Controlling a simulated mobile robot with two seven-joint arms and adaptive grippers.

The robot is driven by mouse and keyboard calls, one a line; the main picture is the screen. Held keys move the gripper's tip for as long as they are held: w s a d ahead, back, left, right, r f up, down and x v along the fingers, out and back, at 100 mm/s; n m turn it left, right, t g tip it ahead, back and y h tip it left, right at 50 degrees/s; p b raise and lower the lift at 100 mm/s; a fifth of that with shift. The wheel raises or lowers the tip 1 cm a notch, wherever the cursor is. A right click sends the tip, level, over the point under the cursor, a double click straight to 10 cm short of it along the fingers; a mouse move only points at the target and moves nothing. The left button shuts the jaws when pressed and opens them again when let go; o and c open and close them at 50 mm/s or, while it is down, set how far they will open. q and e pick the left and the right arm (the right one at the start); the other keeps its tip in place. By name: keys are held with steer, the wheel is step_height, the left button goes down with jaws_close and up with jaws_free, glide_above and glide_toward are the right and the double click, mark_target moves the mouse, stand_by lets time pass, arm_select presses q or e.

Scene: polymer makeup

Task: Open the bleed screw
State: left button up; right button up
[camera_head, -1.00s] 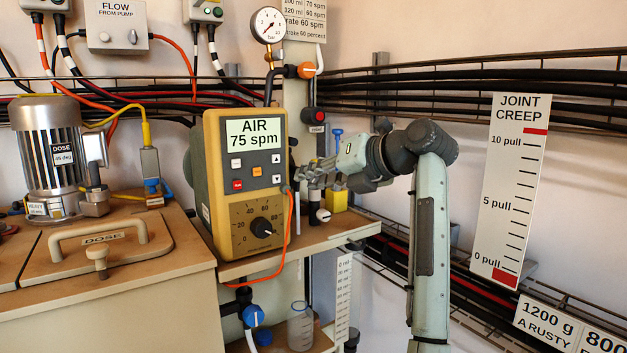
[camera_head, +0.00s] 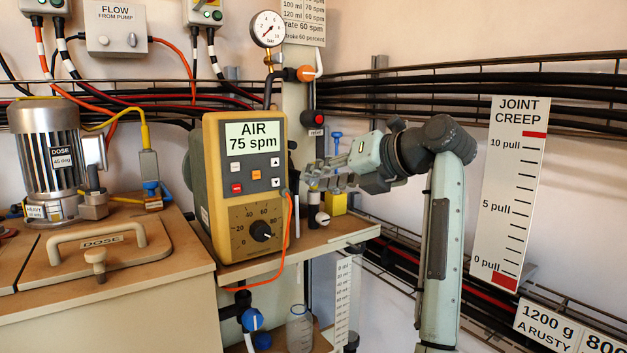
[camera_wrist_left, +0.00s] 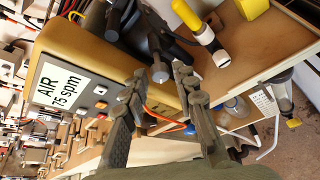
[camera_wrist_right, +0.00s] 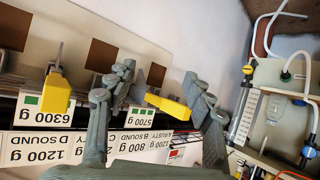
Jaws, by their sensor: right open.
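The yellow dosing pump (camera_head: 213,175) stands on the shelf, its display reading AIR 75 spm. My left gripper (camera_head: 311,168) is just right of the pump, above the shelf. In the left wrist view my left gripper (camera_wrist_left: 158,76) has its fingers apart. A grey round-ended rod (camera_wrist_left: 160,73) shows between them, with gaps on both sides. I cannot tell whether this is the bleed screw. A white round knob (camera_head: 322,217) is below the gripper; a blue T-handle (camera_head: 337,134) stands behind. My right gripper (camera_wrist_right: 157,84) is open, facing a yellow handle (camera_wrist_right: 172,108) by the weight labels.
A yellow block (camera_head: 335,203) sits on the shelf (camera_head: 340,236) behind the white knob. An orange cable (camera_head: 285,250) hangs down the pump's front. Black cables (camera_head: 560,90) run along the wall. A clear bottle (camera_head: 299,326) stands below the shelf.

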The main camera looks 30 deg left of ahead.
arm_select(q)
steer(key=v, duration=0.9)
steer(key=shift+d, duration=0.2)
steer(key=shift+s, duration=0.1)
